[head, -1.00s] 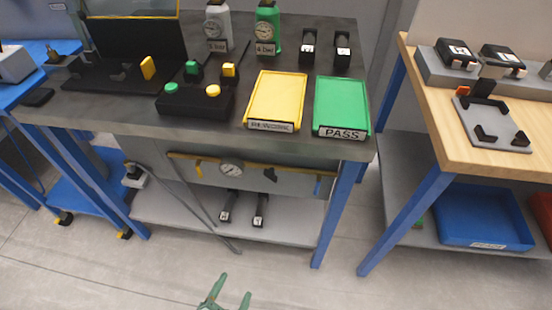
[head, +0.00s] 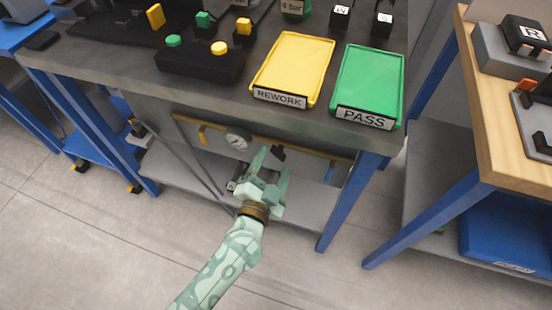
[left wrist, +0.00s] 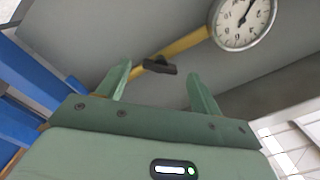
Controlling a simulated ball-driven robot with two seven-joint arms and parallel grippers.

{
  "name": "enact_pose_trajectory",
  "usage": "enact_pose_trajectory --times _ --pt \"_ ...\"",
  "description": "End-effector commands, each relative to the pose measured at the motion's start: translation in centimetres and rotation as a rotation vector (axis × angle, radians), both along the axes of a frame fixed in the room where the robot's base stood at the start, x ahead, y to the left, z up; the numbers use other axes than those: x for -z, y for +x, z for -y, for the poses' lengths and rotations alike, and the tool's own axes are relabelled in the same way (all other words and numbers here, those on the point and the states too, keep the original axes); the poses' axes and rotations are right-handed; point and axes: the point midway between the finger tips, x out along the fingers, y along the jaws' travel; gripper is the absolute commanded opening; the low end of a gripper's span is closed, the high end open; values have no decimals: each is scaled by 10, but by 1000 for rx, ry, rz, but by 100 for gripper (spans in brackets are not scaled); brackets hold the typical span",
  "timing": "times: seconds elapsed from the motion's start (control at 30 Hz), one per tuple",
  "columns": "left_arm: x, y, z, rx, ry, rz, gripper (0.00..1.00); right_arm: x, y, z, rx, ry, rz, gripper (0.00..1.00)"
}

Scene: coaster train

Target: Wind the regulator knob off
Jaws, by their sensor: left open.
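The regulator knob, a black bar-shaped handle (head: 278,152), sits on a yellow pipe (head: 317,166) on the grey panel under the bench top. In the left wrist view the knob (left wrist: 160,66) lies slightly tilted, between and beyond the two fingertips. A round white gauge (head: 238,141) is on the same pipe to the left of the knob. It shows at the upper right of the left wrist view (left wrist: 243,20). My green left gripper (head: 274,165) is open and empty in front of the knob, apparently apart from it. My right gripper is out of view.
The dark bench top (head: 210,92) overhangs the panel and carries a yellow REWORK tray (head: 295,66) and a green PASS tray (head: 368,82). A blue leg (head: 347,200) stands to the right. The lower shelf (head: 300,212) is below the gripper.

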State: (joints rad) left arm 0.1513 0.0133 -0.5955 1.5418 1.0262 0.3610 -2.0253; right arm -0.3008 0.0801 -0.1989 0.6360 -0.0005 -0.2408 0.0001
Motion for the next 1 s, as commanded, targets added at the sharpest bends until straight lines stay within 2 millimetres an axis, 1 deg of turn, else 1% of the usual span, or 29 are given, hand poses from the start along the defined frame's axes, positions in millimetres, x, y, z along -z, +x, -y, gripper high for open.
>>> enact_pose_trajectory --times 0.03,0.1,0.2,0.27,0.5,0.57,0.6,0.67,1.0 --pt "3 7 2 -1 -2 -1 65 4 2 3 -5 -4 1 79" --pt "2 14 5 0 -1 -2 65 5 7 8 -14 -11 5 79" --pt "1 21 7 0 0 -1 65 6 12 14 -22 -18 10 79" --pt "1 22 7 0 0 -1 65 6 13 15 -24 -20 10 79" --pt "0 23 7 0 1 0 65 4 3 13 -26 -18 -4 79" --pt "0 23 7 0 1 0 49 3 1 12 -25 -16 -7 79" --pt "0 23 7 0 1 0 38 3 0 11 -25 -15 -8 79" --pt "0 23 7 0 1 0 21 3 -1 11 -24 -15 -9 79" --pt "-1 22 7 1 -26 -8 21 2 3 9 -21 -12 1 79"
